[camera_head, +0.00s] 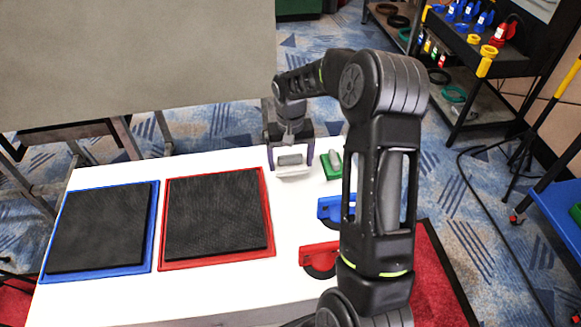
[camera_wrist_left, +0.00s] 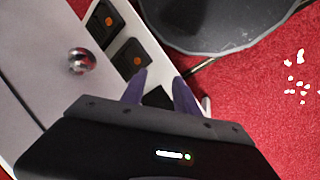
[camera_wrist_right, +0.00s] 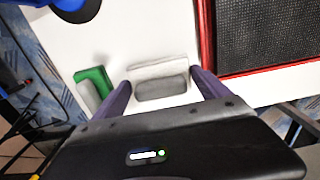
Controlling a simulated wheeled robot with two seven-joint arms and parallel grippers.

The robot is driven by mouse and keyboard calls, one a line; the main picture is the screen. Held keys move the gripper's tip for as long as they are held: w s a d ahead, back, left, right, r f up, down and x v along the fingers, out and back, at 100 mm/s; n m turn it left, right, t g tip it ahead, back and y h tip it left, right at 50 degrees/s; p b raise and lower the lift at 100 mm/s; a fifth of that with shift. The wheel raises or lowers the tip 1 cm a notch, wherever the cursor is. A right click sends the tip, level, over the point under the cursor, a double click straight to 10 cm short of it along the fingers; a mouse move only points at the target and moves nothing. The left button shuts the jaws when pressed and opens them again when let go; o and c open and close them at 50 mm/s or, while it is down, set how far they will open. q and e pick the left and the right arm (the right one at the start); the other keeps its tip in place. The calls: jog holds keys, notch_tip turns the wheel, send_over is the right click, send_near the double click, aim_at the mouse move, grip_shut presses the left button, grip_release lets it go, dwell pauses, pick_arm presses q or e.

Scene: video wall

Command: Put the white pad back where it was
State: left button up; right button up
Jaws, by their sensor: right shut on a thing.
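The white pad (camera_head: 293,173) with its grey handle is near the back edge of the white table (camera_head: 225,290). My right gripper (camera_head: 290,160) reaches down over it from behind, its purple fingers shut on the pad at the two ends of the handle. The right wrist view shows the pad (camera_wrist_right: 158,70) level between the fingers (camera_wrist_right: 162,84); I cannot tell whether it touches the table. My left gripper (camera_wrist_left: 160,78) shows only in its own wrist view, fingers apart with nothing held, away from the pad.
A green pad (camera_head: 332,172) lies just right of the white one. Blue (camera_head: 328,208) and red (camera_head: 318,262) pieces sit along the table's right side, partly behind my right arm. Black mats in blue (camera_head: 156,225) and red (camera_head: 271,225) frames fill the left and middle.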

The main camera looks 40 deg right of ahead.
aim_at(290, 164)
jog(key=shift+f, duration=1.65)
jog(key=shift+f, duration=0.15)
jog(key=o, duration=1.3)
notch_tip(290, 164, up, 12)
jog(key=shift+r+b, duration=0.2)
jog(key=shift+b, duration=0.15)
